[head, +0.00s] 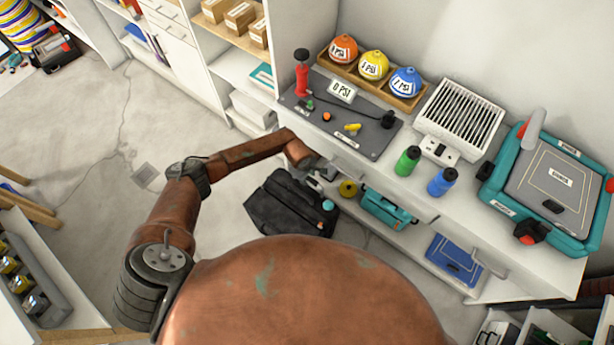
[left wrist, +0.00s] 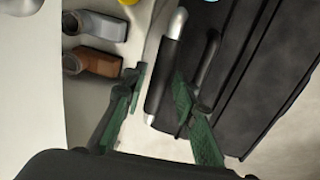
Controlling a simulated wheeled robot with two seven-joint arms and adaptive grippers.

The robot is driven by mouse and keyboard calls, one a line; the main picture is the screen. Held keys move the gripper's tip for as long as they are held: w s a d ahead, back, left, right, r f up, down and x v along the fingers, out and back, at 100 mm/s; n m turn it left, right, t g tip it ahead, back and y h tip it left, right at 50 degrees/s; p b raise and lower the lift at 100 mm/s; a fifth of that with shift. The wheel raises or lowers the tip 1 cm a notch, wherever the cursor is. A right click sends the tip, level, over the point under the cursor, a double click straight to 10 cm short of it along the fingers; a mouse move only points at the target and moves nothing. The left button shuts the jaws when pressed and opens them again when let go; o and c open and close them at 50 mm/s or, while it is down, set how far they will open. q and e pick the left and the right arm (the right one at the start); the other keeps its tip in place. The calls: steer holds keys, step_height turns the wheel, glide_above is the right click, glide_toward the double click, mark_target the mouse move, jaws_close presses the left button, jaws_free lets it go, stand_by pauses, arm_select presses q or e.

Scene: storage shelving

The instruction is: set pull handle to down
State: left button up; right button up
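A bar with a black grip and silver ends, which looks like the pull handle (left wrist: 165,75), shows in the left wrist view beside a black ridged case (left wrist: 230,75). My left gripper (left wrist: 160,80) is open, with its green-padded fingers on either side of the bar. I cannot tell whether they touch it. In the head view the black case (head: 285,207) stands on the floor in front of the workbench. My left gripper (head: 322,171) is at the bench's front edge above the case's right end, partly hidden. My right gripper is out of view.
The workbench (head: 455,205) carries a pump panel (head: 330,118), a green bottle (head: 407,160), a blue bottle (head: 442,181) and a teal device (head: 545,180). A teal box (head: 387,210) is on the lower shelf. Open floor (head: 90,130) lies to the left.

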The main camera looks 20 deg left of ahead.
arm_select(q)
jaws_close()
stand_by(0.3)
